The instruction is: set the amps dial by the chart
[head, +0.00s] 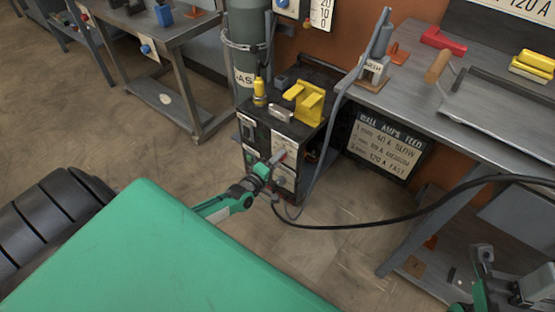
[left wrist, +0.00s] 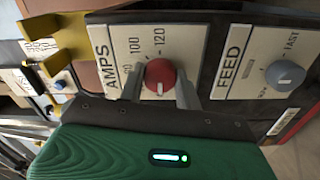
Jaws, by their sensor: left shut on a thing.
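The red amps dial (left wrist: 160,74) is on a white plate marked AMPS, with 100 and 120 readable along its upper side. My left gripper (head: 277,160) is at the front of the dark welder box (head: 262,135), its fingers on either side of the dial (left wrist: 160,88), shut on it. A pale mark shows on the dial's lower side in the wrist view; its exact setting is unclear. The wall-amps-feed chart (head: 388,142) stands under the right bench, with rows for 40 A slow, a medium row and 120 A fast. My right gripper (head: 486,262) is at lower right, its fingers unclear.
The grey feed dial (left wrist: 285,74) sits right of the amps dial. A yellow bracket (head: 306,102) and yellow bottle (head: 259,91) are on the welder. A black cable (head: 400,216) runs rightward from the box. The right bench (head: 440,115) stands close by; the floor at left is open.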

